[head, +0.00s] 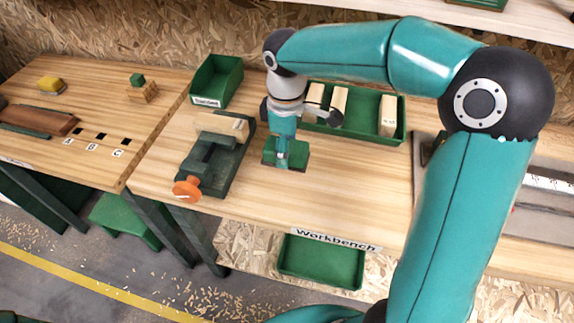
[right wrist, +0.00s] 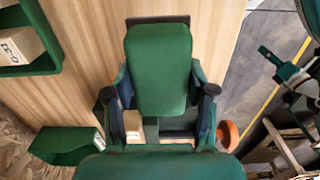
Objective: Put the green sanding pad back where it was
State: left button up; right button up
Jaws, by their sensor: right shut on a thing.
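The green sanding pad (right wrist: 160,72) is between the fingers of my right gripper (right wrist: 160,97), which is shut on it. In the head view the right gripper (head: 283,152) points down over the workbench (head: 345,180), just right of the vise. The pad (head: 297,158) shows there at the fingertips, partly hidden by them. I cannot tell whether the pad touches the bench top. A dark and teal part at the right edge of the right wrist view looks like my left gripper (right wrist: 277,66); its opening is unclear.
A dark green vise (head: 217,160) with an orange handle (head: 187,188) holds a wooden block. A green tray (head: 360,132) with wooden blocks and a labelled green bin (head: 217,80) stand behind. The left table (head: 100,85) has slots A, B, C. Bench is clear in front of the gripper.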

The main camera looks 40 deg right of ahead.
aim_at(287, 176)
jog(key=shift+f, duration=3.2)
jog(key=shift+f, duration=0.15)
jog(key=o, duration=1.2)
notch_tip(287, 176, up, 12)
jog(key=shift+r, duration=0.2)
jog(key=shift+s+f, duration=0.1)
